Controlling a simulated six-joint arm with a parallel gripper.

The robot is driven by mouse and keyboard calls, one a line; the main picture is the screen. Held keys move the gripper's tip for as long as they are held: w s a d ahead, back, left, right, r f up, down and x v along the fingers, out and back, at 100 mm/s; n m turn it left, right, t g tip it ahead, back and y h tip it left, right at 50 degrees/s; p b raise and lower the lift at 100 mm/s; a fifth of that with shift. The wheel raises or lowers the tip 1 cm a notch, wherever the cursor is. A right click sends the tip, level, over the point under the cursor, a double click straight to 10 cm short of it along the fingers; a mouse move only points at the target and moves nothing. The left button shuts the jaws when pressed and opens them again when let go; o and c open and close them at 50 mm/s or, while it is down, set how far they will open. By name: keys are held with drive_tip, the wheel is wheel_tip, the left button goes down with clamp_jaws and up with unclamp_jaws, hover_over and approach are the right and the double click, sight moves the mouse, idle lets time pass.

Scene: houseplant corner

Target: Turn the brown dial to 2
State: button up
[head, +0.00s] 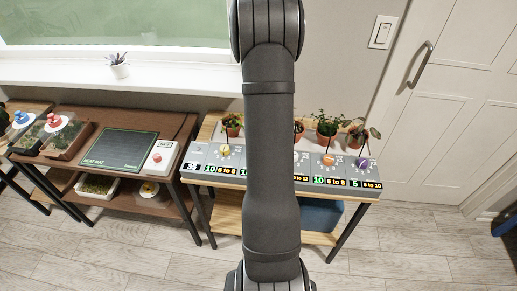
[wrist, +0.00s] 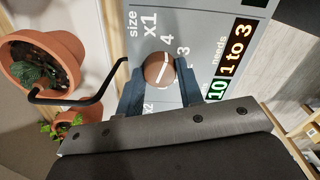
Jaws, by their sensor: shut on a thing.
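The brown dial (wrist: 157,71) sits on the grey panel (wrist: 199,24) in the wrist view, with a white line across its face. The line runs slanted; I cannot tell which end is the pointer. The digits 4 and 3 show above and to the right of it; other marks around it are partly covered. My gripper (wrist: 159,85) is shut on the dial, one dark blue finger on each side. In the head view my arm covers the dial and my gripper.
A black curved tube (wrist: 72,100) and a potted plant (wrist: 40,62) stand left of the dial. In the head view a yellow dial (head: 224,151) and a purple dial (head: 362,164) sit on the same bench. A heat mat (head: 120,147) lies on the brown table at left.

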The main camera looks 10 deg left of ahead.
drive_tip(key=m, duration=1)
drive_tip(key=shift+m, duration=2.1)
drive_tip(key=o, duration=1)
drive_tip(key=shift+r, duration=0.1)
wheel_tip(320, 180, up, 17)
drive_tip(key=shift+r, duration=0.2)
